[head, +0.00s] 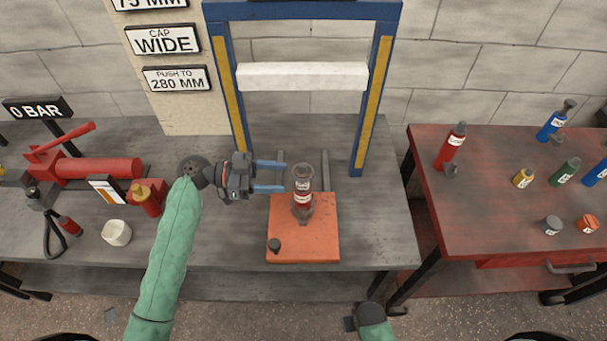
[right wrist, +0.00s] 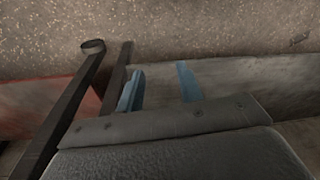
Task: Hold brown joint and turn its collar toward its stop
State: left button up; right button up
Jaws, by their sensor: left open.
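The brown joint (head: 302,184) stands upright on an orange base plate (head: 285,250) on the bench. It is a reddish-brown cylinder with white labels and a grey part at its foot. I cannot tell the collar or its stop apart at this size. My left gripper (head: 284,176) is open, its two blue fingers pointing right, with the tips just left of the joint's upper part and apparently not around it. My right gripper is low at the front, mostly out of the head view. In the right wrist view its blue fingers (right wrist: 160,88) are apart with nothing between them.
A blue press frame (head: 240,100) with a white crossbar (head: 302,76) stands behind the joint. A red table (head: 490,220) with several bottles stands right, across a gap.

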aim_at(298, 179)
pick_arm(q)
jog(key=d, duration=0.3)
jog(key=d+b, duration=0.1)
jog(key=d, duration=0.1)
jog(key=shift+f, duration=0.3)
jog(key=shift+d+b, duration=0.35)
jog(key=shift+d, duration=0.1)
pick_arm(e)
jog(key=shift+w+a+r, duration=0.1)
jog(key=shift+w+r, duration=0.1)
jog(key=shift+r, duration=0.75)
jog(key=shift+w+a+r, duration=0.15)
jog(key=shift+r, duration=0.75)
jog(key=shift+w+a+r, duration=0.1)
jog(key=shift+w+r, duration=0.1)
jog(key=shift+r, duration=0.75)
pick_arm(q)
jog(key=c, duration=0.6)
pick_arm(e)
jog(key=shift+o, duration=0.2)
